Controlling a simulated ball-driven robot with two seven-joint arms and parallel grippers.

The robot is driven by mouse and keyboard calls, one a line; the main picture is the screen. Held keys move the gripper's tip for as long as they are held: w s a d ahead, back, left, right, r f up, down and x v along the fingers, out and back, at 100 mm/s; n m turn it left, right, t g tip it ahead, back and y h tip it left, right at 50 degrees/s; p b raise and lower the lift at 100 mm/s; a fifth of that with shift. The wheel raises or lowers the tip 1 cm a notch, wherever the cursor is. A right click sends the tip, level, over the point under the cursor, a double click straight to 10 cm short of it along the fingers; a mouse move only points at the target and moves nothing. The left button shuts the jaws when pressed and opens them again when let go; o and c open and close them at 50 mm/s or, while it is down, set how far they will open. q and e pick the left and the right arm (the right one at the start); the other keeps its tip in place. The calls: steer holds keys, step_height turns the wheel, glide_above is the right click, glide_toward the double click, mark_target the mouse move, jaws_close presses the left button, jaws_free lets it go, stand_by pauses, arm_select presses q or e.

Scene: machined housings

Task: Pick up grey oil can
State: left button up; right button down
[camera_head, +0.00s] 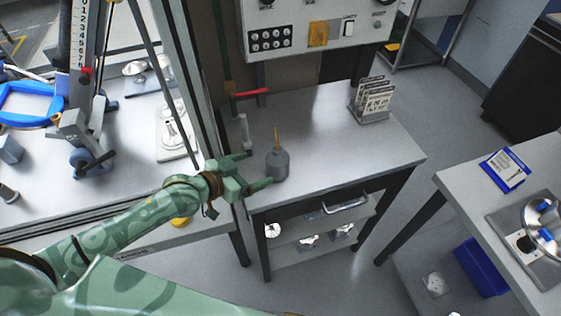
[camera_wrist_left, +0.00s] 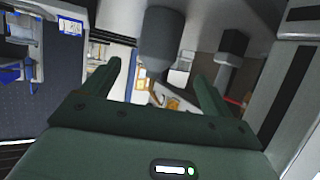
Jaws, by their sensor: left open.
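The grey oil can (camera_head: 278,165), with a thin tan spout, stands upright on the grey workbench top (camera_head: 325,145) near its front left corner. My left gripper (camera_head: 258,169) is open and empty just left of the can, its fingers pointing towards it. In the left wrist view the can (camera_wrist_left: 168,45) appears inverted, in line with the gap between the open fingers (camera_wrist_left: 157,75) and seemingly just beyond the fingertips. Contact cannot be made out. My right gripper is not in view.
A small light cylinder (camera_head: 244,130) stands behind the gripper. A rack of printed cards (camera_head: 372,103) stands at the bench's back right. A machine frame (camera_head: 203,90) rises at the left. The middle of the bench is clear.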

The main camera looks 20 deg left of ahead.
mark_target(268, 163)
arm_select(q)
steer(key=x, duration=0.4)
steer(key=shift+w+f+b, duration=0.2)
steer(key=shift+w+b, duration=0.05)
steer(key=shift+b, duration=0.15)
steer(key=shift+x, duration=0.75)
steer(key=shift+w+d, duration=0.15)
steer(key=shift+d, duration=0.15)
steer(key=b+x, duration=0.1)
steer(key=x, duration=0.3)
steer(key=shift+w+d, duration=0.3)
steer(key=shift+d, duration=0.05)
steer(key=shift+s, duration=0.1)
steer(key=shift+c, duration=0.9)
steer(key=c, duration=1)
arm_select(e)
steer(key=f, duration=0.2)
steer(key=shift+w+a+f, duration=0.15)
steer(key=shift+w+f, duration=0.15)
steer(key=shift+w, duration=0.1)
